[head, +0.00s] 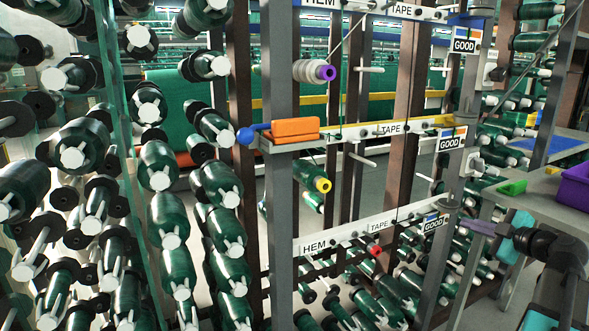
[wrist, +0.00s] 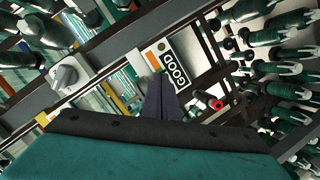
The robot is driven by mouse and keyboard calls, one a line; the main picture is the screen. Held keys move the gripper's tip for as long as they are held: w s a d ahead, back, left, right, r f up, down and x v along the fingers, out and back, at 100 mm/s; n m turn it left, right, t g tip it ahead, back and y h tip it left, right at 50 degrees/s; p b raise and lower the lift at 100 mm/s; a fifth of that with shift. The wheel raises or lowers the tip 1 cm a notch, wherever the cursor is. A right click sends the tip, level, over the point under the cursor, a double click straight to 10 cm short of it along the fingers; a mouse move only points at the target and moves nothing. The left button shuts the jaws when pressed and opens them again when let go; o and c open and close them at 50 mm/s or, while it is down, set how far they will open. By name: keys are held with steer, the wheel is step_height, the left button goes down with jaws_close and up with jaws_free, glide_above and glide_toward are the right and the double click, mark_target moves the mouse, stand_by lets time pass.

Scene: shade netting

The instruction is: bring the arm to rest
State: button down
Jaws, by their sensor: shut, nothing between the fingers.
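My gripper (head: 480,228) is at the right of the head view, its thin purple-grey fingers pointing left in front of the rack. In the wrist view its fingers (wrist: 160,100) stand together, shut and empty, in front of a rack part with a GOOD label (wrist: 170,68). My arm comes in from the lower right corner of the head view, with a teal and black wrist. The gripper appears apart from the rack, though the exact gap cannot be told.
Racks of green spools (head: 165,220) fill the left and centre. A grey post (head: 279,180) carries shelves labelled HEM, TAPE and GOOD. A table (head: 535,190) with a purple bin (head: 574,186) and green block (head: 513,187) stands close behind my gripper.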

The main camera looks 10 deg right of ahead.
steer(key=w+a+f+m+g+y+p, duration=0.1)
steer(key=w+a+f+m+g+p, duration=0.25)
steer(key=a+f, duration=0.5)
steer(key=s+a+f+m+g+y+p, duration=0.1)
steer(key=s+a+f+m+g+p, duration=0.2)
steer(key=a+f+p, duration=0.5)
steer(key=s+a+f+m+g+p, duration=0.1)
steer(key=s+a+f+g+p, duration=0.25)
steer(key=a+f, duration=0.85)
steer(key=s+a+f+m+g+h+p, duration=0.1)
steer(key=s+a+f+g+p, duration=0.25)
steer(key=s+a, duration=0.3)
steer(key=s+a+f+m+g+p, duration=0.2)
steer(key=s+a+f+g+p, duration=0.1)
steer(key=s+a+p, duration=0.3)
steer(key=s+a+m+g+h+p, duration=0.1)
steer(key=s+p, duration=0.4)
steer(key=s, duration=1.3)
steer(key=m+g+h, duration=0.1)
steer(key=g+h, duration=0.1)
steer(key=shift+a+f+g+h+p, duration=0.2)
steer(key=shift+f+g+h+p, duration=0.1)
steer(key=shift+f+g+p, duration=0.1)
steer(key=c, duration=2.5)
jaws_free()
steer(key=shift+r, duration=0.1)
